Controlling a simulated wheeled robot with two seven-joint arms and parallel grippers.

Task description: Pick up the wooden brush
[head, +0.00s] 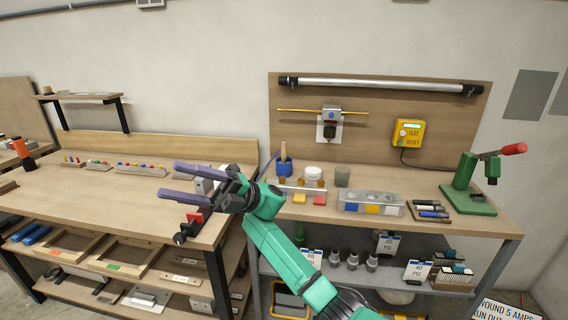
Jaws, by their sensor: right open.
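A wooden handle (284,150) stands upright out of a blue pot (284,168) at the back left of the right-hand bench; it looks like the wooden brush, but any bristles are hidden in the pot. My right gripper (171,180) is open and empty, with its two purple-grey fingers spread and pointing left. It is over the right end of the left bench, to the left of the pot and apart from it. My left gripper is not in view.
Near the pot are a white jar (313,173), a grey cup (342,176) and a clear tray (369,203). A green press (466,184) stands at the right. A red and black clamp (193,221) is on the left bench's edge, just below my gripper.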

